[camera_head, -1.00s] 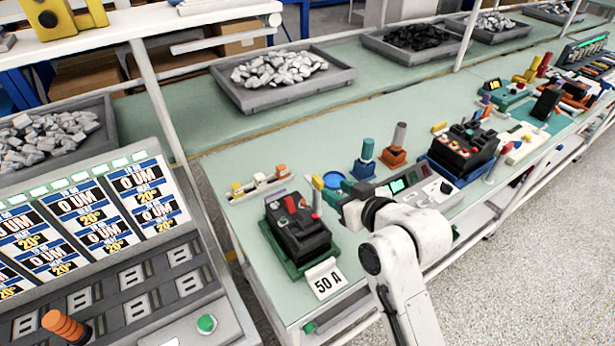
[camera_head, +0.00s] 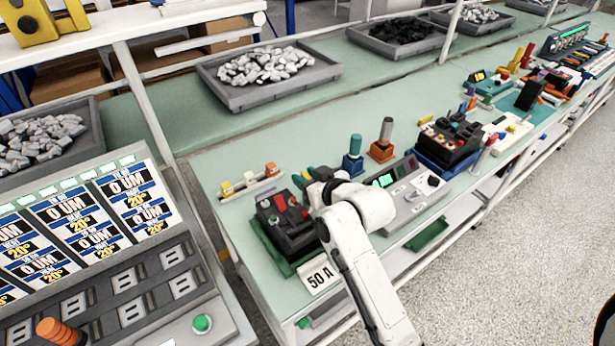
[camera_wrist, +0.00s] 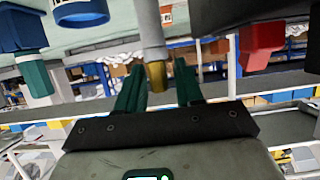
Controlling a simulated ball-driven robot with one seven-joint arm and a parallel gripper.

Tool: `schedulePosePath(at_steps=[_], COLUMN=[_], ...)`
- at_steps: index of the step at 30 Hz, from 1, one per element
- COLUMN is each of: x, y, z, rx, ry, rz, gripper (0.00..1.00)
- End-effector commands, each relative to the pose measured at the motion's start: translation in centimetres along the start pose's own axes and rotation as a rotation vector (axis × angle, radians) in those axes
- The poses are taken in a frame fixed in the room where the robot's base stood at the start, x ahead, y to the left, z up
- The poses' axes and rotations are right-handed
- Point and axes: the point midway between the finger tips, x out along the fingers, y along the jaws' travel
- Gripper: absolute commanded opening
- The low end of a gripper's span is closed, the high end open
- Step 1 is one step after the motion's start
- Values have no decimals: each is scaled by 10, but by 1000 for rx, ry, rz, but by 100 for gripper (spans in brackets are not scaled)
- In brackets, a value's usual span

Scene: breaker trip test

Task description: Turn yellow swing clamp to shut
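The yellow swing clamp shows in the wrist view as a pale grey bar with a yellow tip (camera_wrist: 156,74). It sits between the two green fingers of my gripper (camera_wrist: 160,88), with gaps on both sides. The gripper is open. In the head view my gripper (camera_head: 310,178) is at the right back corner of the black breaker (camera_head: 284,222), which stands on a green base behind a "50 A" card (camera_head: 319,276). There, my gripper hides the clamp. A red part (camera_wrist: 262,45) shows at the upper right of the wrist view.
Blue (camera_head: 353,157) and orange (camera_head: 381,149) posts stand behind my gripper. A grey panel with a green display (camera_head: 408,190) is to the right. Small coloured blocks on a white rack (camera_head: 250,183) lie behind the breaker. A blue ring (camera_wrist: 80,12) is at the wrist view's upper left.

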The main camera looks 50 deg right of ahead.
Motion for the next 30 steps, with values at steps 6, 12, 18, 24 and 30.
schedulePosePath(at_steps=[6, 12, 18, 24, 30], x=[0, 0, 0, 0, 0], y=[0, 0, 0, 1, 2], z=[0, 0, 0, 0, 0], rx=[0, 0, -1, -16, -56], ry=[0, 0, 0, 0, 3], rz=[0, 0, -3, -42, -137], gripper=[15, 0, 0, 0, 0])
